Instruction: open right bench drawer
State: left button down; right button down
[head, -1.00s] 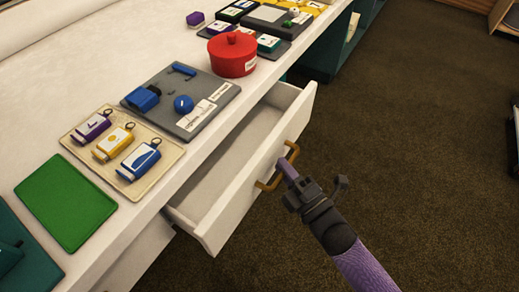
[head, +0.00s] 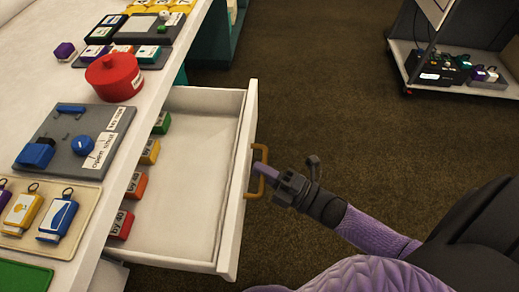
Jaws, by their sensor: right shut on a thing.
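The white bench drawer (head: 241,190) is pulled well out from the white bench (head: 150,108). Its brass-coloured handle (head: 263,152) is on the outer face. My right gripper (head: 266,172), on a purple arm, is shut on this handle from the right. Inside the drawer, a row of coloured blocks shows along the bench side: green, yellow, orange and red (head: 121,225), some with labels. The rest of the drawer floor is bare. My left gripper is not in view.
On the bench stand a red lidded pot (head: 114,77), a grey board with blue parts (head: 75,140) and a cream tray (head: 70,244) of key tags. A low shelf unit (head: 455,80) stands at the upper right. The brown floor between is clear.

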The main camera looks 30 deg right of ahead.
jog(key=c, duration=0.6)
grip_release()
jog(key=shift+c, duration=0.2)
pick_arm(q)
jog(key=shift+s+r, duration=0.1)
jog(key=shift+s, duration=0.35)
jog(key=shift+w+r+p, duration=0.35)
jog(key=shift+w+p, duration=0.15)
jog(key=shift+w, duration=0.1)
pick_arm(e)
jog(key=v, duration=1)
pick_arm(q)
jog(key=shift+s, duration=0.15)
